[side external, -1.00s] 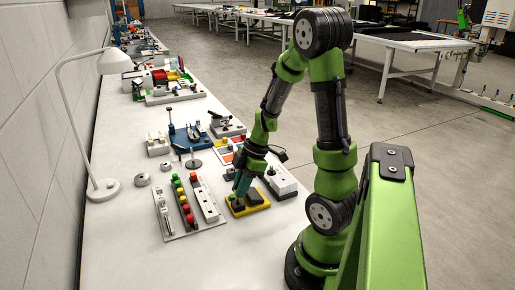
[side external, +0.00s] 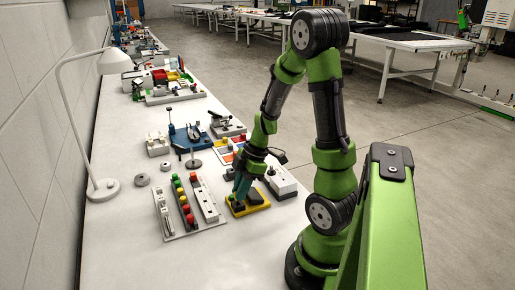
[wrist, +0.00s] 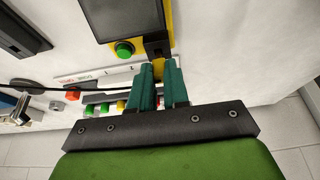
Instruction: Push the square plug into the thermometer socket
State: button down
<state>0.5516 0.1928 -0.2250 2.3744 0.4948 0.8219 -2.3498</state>
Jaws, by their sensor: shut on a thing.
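The thermometer is a yellow-framed unit (side external: 235,211) on the bench below my gripper. In the wrist view its dark screen (wrist: 120,14) and green button (wrist: 124,49) show at the top. A black socket block (wrist: 156,43) sits at its right side. My gripper (wrist: 161,68) has teal fingers shut on a small yellow plug (wrist: 158,69), mostly hidden between the fingertips. The plug lies right against the black block; I cannot tell how deep it sits. In the side view my gripper (side external: 239,194) reaches down at the unit, and the plug is hidden there.
A panel with red, yellow and green buttons (side external: 184,203) and a white socket strip (side external: 206,201) lie left of the unit. A white box (side external: 281,183) stands to its right. A black cable (wrist: 65,88) crosses the wrist view. The front bench is clear.

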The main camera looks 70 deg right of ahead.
jog(key=shift+f, duration=0.75)
dwell(0.4)
jog(key=c, duration=1)
grip_release()
jog(key=shift+c, duration=0.2)
jog(key=shift+r, duration=0.1)
jog(key=v, duration=1.6)
jog(key=shift+r, duration=0.3)
jog(key=shift+s+d, duration=0.1)
